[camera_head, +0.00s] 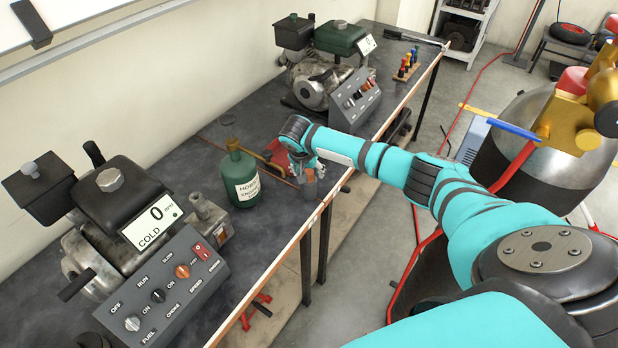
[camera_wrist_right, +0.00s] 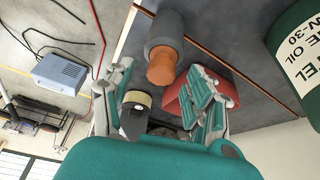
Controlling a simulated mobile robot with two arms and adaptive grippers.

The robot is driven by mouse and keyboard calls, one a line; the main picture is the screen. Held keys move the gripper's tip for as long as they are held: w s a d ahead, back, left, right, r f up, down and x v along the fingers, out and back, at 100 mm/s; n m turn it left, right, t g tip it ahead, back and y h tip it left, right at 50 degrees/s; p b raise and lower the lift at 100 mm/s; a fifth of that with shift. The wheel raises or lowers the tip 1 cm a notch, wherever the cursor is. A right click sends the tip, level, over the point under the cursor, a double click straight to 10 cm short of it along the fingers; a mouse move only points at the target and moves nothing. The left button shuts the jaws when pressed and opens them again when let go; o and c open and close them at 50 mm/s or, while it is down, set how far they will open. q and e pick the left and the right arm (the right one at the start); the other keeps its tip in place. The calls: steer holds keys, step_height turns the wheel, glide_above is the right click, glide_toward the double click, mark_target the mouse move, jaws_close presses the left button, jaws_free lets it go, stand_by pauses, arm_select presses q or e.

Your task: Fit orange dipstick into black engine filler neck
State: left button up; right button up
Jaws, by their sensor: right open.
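The orange dipstick appears as an orange knob (camera_wrist_right: 161,68) on top of a grey cylinder (camera_wrist_right: 165,35) in the right wrist view. In the head view the grey cylinder (camera_head: 309,187) stands near the table's front edge. My right gripper (camera_head: 304,161) is above it, open, with its fingers (camera_wrist_right: 160,88) apart on either side of the knob's line; nothing is held. The engine with the black tank (camera_head: 120,200) stands at the left. A grey metal neck (camera_head: 205,207), seemingly its filler neck, rises on its right side. My left gripper is not in view.
A green oil bottle (camera_head: 242,178) stands left of my right gripper, with a red object (camera_head: 279,157) behind. A control panel (camera_head: 165,290) fronts the black engine. A green-topped engine (camera_head: 335,75) and small coloured tools (camera_head: 405,65) stand farther back. Bare tabletop (camera_head: 265,225) lies before the bottle.

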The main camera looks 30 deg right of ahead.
steer(key=shift+w+d+f, duration=0.1)
steer(key=shift+d+f, duration=0.05)
steer(key=shift+f, duration=0.4)
jaws_close()
step_height(320, 180, up, 10)
steer(key=shift+r+b, duration=0.1)
steer(key=shift+b, duration=0.6)
